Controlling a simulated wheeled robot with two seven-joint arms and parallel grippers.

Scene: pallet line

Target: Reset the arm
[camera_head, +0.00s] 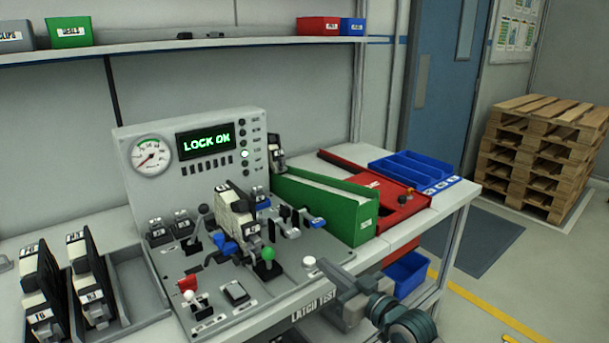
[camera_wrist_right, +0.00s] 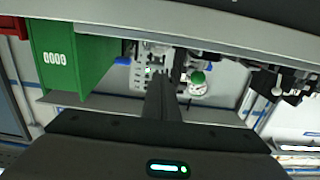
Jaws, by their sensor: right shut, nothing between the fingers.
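My right gripper (camera_head: 328,272) is at the lower right in the head view, by the front edge of the test bench. In the right wrist view its dark fingers (camera_wrist_right: 166,90) are together with nothing between them. A block-like unit (camera_head: 236,215) sits in the panel's middle among blue levers. A green-knobbed lever (camera_head: 267,254) stands in front of it; the green knob also shows in the wrist view (camera_wrist_right: 198,78). My left gripper is not in view.
A green bin (camera_head: 335,205) stands right of the panel, then a red tray (camera_head: 375,192) and a blue divided tray (camera_head: 415,168). Black-and-white units (camera_head: 90,275) stand in grey racks at left. A blue bin (camera_head: 405,274) hangs below the bench's right end. Stacked pallets (camera_head: 540,155) stand at far right.

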